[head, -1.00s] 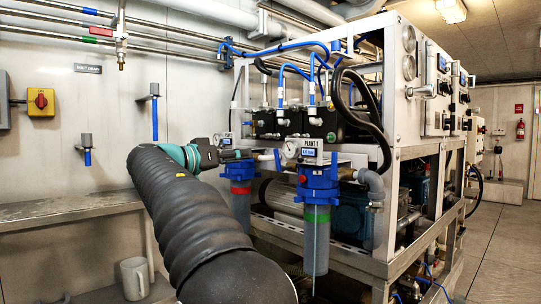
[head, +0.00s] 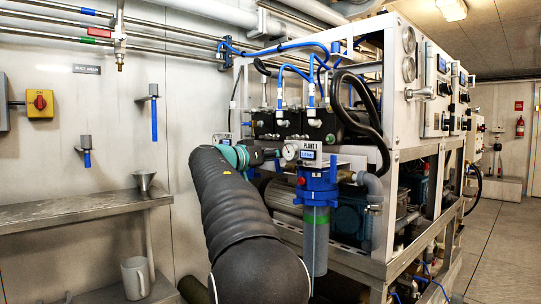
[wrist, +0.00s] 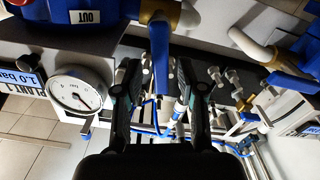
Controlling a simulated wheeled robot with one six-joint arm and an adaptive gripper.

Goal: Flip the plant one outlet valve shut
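The plant one outlet valve's blue lever (wrist: 159,55) shows in the wrist view, below a brass-coloured fitting and beside a blue housing marked OUT (wrist: 84,17). My gripper (wrist: 157,75) is open, with one dark finger on each side of the lever; the lever seems to lie between them, closer to the right finger. Whether a finger touches it I cannot tell. In the head view my gripper (head: 268,157) is just left of the PLANT 1 gauge and display (head: 308,154), and my arm hides much around it. The blue filter housing (head: 318,188) hangs below that display.
A round gauge (wrist: 80,91) sits close left of my fingers in the wrist view. The white plant frame (head: 388,200) and black hose (head: 365,110) stand to the right.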

